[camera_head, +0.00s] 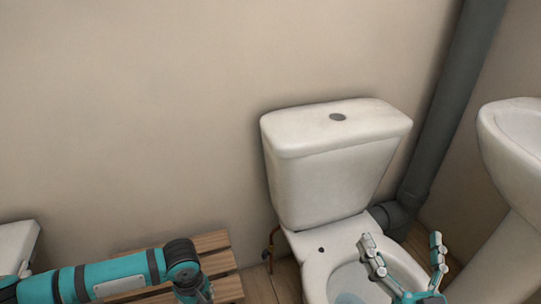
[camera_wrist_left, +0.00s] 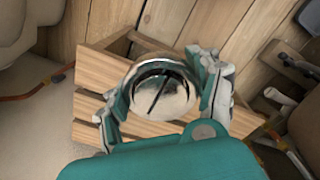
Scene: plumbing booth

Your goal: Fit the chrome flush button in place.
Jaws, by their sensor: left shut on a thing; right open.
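The round chrome flush button (camera_wrist_left: 150,103), with dark lines across its face, is between the fingers of my left gripper (camera_wrist_left: 162,100), which is shut on it in the left wrist view. In the head view my left arm comes in low at the left; its gripper is mostly cut off by the bottom edge, and the button does not show there. The white cistern (camera_head: 325,170) stands against the wall, with a dark round spot (camera_head: 338,117) in the middle of its lid. My right gripper (camera_head: 402,252) is open and empty over the toilet bowl (camera_head: 318,275).
A slatted wooden crate (camera_head: 215,262) is on the floor left of the toilet; it also lies below the button in the wrist view (camera_wrist_left: 100,70). A grey pipe (camera_head: 450,110) and a white basin (camera_head: 515,140) are at the right. The space above the cistern lid is clear.

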